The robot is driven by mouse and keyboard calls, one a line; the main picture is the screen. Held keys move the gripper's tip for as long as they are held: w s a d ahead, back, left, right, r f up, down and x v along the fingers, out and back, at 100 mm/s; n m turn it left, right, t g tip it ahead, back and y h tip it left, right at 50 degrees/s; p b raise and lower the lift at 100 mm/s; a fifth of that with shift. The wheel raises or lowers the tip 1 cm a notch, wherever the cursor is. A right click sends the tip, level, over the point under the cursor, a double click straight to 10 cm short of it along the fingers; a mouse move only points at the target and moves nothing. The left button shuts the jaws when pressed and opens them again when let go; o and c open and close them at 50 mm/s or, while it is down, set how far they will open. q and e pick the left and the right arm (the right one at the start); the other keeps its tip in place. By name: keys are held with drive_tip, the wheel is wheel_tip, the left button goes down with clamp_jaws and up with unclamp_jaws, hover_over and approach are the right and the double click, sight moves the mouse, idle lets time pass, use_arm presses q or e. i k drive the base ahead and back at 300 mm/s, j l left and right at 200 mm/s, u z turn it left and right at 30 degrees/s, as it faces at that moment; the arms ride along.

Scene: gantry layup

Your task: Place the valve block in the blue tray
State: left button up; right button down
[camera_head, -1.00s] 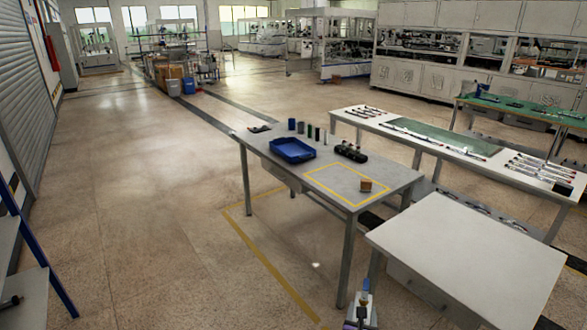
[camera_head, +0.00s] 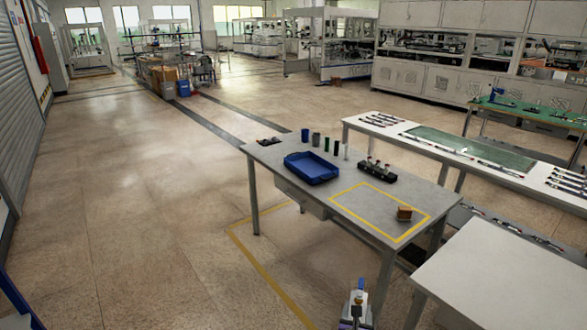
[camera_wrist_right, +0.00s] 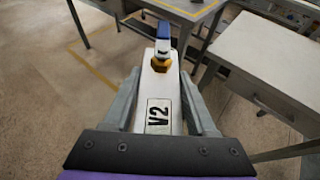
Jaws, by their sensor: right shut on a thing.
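The valve block (camera_wrist_right: 160,95) is a pale block marked V2, with a brass-coloured fitting and a blue handle at its far end. My right gripper (camera_wrist_right: 160,103) is shut on it, one finger along each side. In the head view the valve block (camera_head: 357,298) and my right gripper (camera_head: 355,318) show at the bottom edge, in front of the table and apart from it. The blue tray (camera_head: 318,181) sits on the grey table's left half and looks empty. My left gripper is not in view.
The grey table (camera_head: 310,195) also bears several small cylinders (camera_head: 325,145), a black rack (camera_head: 376,173) and a brown block (camera_head: 404,213) inside a yellow outline. A white table (camera_head: 490,285) stands at the lower right. The floor (camera_head: 150,230) to the left is open.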

sight(314, 169)
drive_tip(key=i+j, duration=0.1)
drive_tip(key=i, duration=2.65)
drive_tip(key=i+l+u, duration=0.1)
drive_tip(key=i+u, duration=0.4)
drive_tip(key=i, duration=0.15)
